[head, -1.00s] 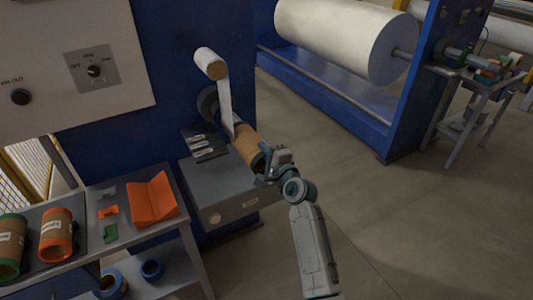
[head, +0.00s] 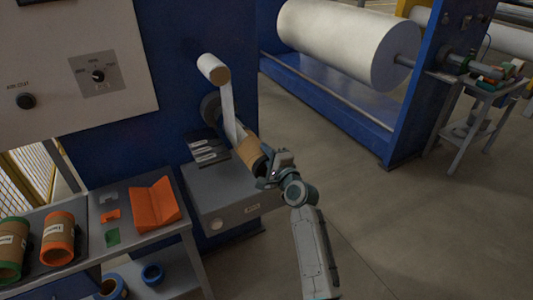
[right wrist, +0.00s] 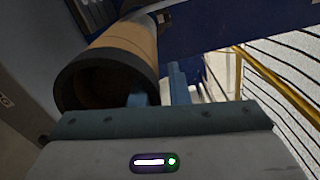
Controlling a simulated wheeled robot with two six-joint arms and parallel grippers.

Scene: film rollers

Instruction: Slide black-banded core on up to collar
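The black-banded core (head: 250,152) is a tan tube with its dark band at the near end. It points out from the blue machine, below a white film strip. In the right wrist view the black band (right wrist: 82,82) rings the open dark bore. My right gripper (head: 268,170) is at this banded end. In the right wrist view my right gripper (right wrist: 158,92) has one finger inside the bore and one outside, with the tube wall between them. A dark round collar (head: 210,108) shows at the machine face behind the core; the strip partly hides the space between. My left gripper is out of view.
A small roller (head: 213,69) above feeds the white strip (head: 228,105). A grey box (head: 230,195) stands below the core. A bench (head: 90,250) at left holds orange- and green-banded cores. Open floor (head: 420,220) lies right.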

